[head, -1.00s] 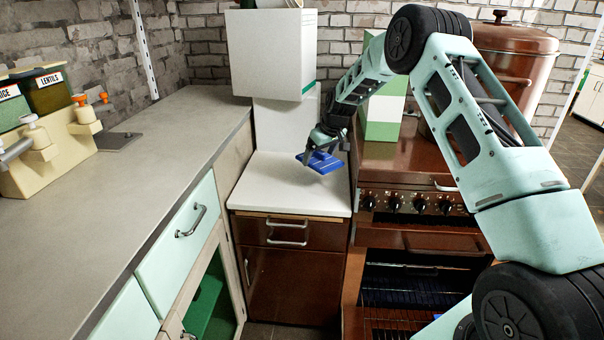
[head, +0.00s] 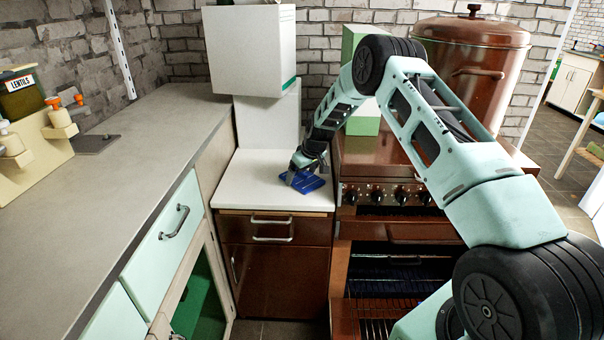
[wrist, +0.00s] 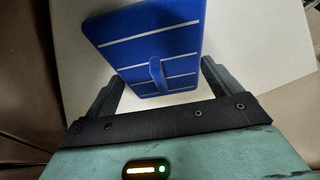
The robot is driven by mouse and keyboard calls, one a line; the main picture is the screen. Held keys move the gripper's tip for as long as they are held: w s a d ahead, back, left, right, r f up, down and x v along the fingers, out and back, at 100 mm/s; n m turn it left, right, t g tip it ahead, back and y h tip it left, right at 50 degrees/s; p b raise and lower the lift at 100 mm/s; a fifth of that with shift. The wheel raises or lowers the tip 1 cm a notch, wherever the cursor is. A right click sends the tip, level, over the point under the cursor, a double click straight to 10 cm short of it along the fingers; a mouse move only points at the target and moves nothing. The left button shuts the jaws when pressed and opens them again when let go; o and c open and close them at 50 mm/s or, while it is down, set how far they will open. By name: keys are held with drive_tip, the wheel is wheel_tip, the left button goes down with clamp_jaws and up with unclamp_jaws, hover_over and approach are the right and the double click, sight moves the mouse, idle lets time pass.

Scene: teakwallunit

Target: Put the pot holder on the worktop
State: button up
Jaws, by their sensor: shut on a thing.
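The pot holder (head: 311,185) is a flat blue piece with thin white stripes and a small blue tab. My gripper (head: 301,174) is shut on it, over the right part of the white worktop (head: 250,180). In the wrist view, the pot holder (wrist: 145,35) reaches out from between the two dark fingers of my gripper (wrist: 160,88), with the white top beyond it. The pot holder is at or just above the worktop surface; I cannot tell whether it touches. My gripper hides part of it in the head view.
White boxes (head: 250,50) are stacked at the back of the worktop. The brown stove (head: 385,192) stands directly to the right, its oven open. A green-and-white box (head: 362,125) and large brown pot (head: 470,70) are behind my arm. The grey counter (head: 110,170) is left.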

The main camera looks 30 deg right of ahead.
drive_tip(key=o, duration=0.7)
drive_tip(key=shift+f, duration=0.1)
drive_tip(key=shift+r, duration=0.35)
drive_tip(key=a+v, duration=0.1)
drive_tip(key=v, duration=1.1)
drive_tip(key=s+a+r+n+g+y, duration=0.1)
drive_tip(key=s+a+r, duration=0.1)
drive_tip(key=s+a, duration=0.45)
drive_tip(key=s+a+r+n+g, duration=0.1)
drive_tip(key=s+a+r, duration=0.2)
drive_tip(key=a, duration=0.7)
drive_tip(key=s+a+r+n+y, duration=0.1)
drive_tip(key=s+a+r, duration=0.1)
drive_tip(key=s+a, duration=0.45)
drive_tip(key=s+a+r+n+g, duration=0.1)
drive_tip(key=s+a, duration=0.4)
drive_tip(key=s, duration=0.2)
drive_tip(key=s+a+r+g, duration=0.1)
drive_tip(key=s+a, duration=0.4)
drive_tip(key=s, duration=0.2)
drive_tip(key=s+d+n+h, duration=0.1)
drive_tip(key=s+h, duration=0.1)
drive_tip(key=s, duration=1.3)
drive_tip(key=shift+s+f+g+b, duration=0.25)
drive_tip(key=shift+f+g+b, duration=0.05)
drive_tip(key=shift+f+b, duration=0.05)
